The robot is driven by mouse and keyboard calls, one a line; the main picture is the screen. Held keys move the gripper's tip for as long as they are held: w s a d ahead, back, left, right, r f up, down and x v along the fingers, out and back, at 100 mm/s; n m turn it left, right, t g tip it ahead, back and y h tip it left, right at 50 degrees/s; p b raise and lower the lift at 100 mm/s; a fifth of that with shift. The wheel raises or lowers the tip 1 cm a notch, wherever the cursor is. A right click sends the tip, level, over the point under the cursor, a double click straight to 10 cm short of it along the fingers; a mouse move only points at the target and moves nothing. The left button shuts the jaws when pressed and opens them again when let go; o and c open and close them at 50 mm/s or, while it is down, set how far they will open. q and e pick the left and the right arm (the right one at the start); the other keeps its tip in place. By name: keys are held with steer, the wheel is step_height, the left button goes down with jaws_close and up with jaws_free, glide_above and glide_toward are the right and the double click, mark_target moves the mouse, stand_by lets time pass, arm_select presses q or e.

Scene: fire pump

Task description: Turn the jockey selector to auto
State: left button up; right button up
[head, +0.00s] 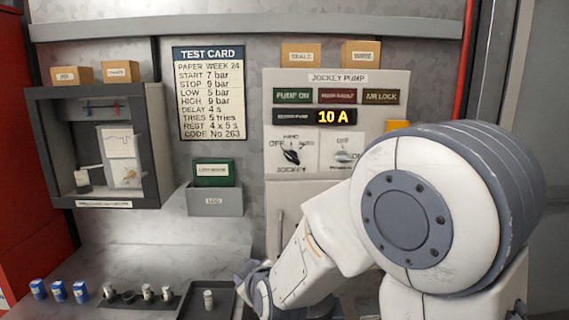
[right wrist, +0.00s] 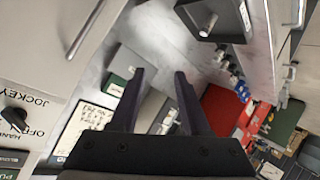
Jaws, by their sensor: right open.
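The jockey selector (head: 291,156) is a black knob on a white plate on the grey jockey pump panel (head: 390,88). HAND and OFF labels show by it; I cannot read its exact setting. It also shows at the left edge of the right wrist view (right wrist: 15,120). My right gripper (right wrist: 159,74) is open and empty, with its two dark fingers apart and away from the knob. In the head view my right arm reaches in from the right, its wrist low, below the panel. My left gripper is not in view.
A test card (head: 209,95) hangs left of the panel. A green book (head: 213,172) stands in a grey holder (head: 214,203) below it. A black tray (head: 190,309) and small parts lie on the bench.

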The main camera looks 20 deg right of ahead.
steer(key=w+d+r+t+h+p, duration=0.1)
steer(key=w+d+r+p, duration=0.15)
steer(key=r, duration=0.25)
steer(key=w+d+r+t+h+p, duration=0.1)
steer(key=d+r+p, duration=0.2)
steer(key=r, duration=0.3)
steer(key=t+h+p, duration=0.3)
steer(key=h+p, duration=0.1)
steer(key=p, duration=0.3)
glide_toward(292, 159)
steer(key=p+x, duration=0.4)
steer(key=x, duration=0.5)
steer(key=shift+d, duration=0.1)
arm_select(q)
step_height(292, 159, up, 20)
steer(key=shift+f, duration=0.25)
arm_select(e)
steer(key=shift+w, duration=0.25)
jaws_close()
